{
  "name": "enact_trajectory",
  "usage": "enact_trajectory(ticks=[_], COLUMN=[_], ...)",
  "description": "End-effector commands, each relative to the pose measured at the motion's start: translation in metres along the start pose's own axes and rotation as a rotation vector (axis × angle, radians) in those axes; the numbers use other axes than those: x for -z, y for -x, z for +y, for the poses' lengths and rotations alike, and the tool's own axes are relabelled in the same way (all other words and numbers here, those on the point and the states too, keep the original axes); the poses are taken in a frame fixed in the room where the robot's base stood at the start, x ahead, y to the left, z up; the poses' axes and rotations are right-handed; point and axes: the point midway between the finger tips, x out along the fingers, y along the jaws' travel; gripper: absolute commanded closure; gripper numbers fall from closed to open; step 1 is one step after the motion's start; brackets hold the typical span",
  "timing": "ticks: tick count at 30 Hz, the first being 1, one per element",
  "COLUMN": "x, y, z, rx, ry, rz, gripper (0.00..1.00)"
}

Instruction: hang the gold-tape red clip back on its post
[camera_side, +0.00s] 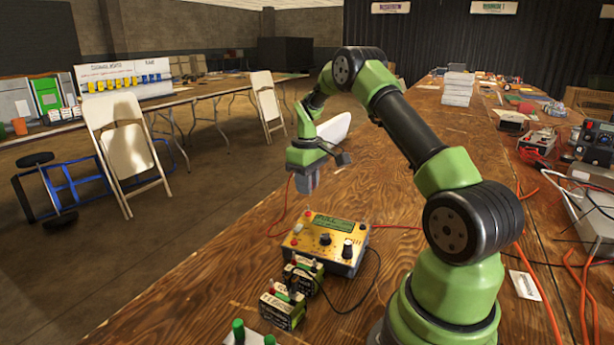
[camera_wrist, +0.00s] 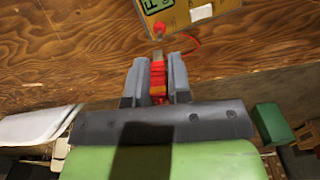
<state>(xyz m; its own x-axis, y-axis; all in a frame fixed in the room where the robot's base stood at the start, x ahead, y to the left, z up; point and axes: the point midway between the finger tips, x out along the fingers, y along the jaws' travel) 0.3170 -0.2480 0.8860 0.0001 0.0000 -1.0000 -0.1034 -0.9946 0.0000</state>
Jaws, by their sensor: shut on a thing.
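My gripper (camera_side: 306,184) hangs above the far left side of the yellow charger box (camera_side: 348,256) in the side view. In the wrist view my gripper (camera_wrist: 157,68) is shut on a red clip (camera_wrist: 158,72), with a gold-orange band low on it. The clip's grey metal tip points at a small red post (camera_wrist: 159,28) at the edge of the charger box (camera_wrist: 185,17). Tip and post look close in the picture; I cannot tell if they touch. The fingers hide the clip in the side view. A red cable (camera_side: 285,206) curves down near my gripper.
Two green-and-black batteries (camera_side: 283,306) (camera_side: 303,276) stand in front of the charger, with a black lead looping to its right. Bare wooden table (camera_side: 220,285) lies left of the charger. Electronics and orange cables crowd the right side.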

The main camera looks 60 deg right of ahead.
Motion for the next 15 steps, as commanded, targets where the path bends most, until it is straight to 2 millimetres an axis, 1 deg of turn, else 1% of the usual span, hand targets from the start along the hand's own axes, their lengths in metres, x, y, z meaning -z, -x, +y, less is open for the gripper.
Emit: enact_trajectory(ticks=[15], x=[0.000], y=[-0.032], z=[0.000], rx=[0.001], ry=[0.000], rz=[-0.001], gripper=[0.95])
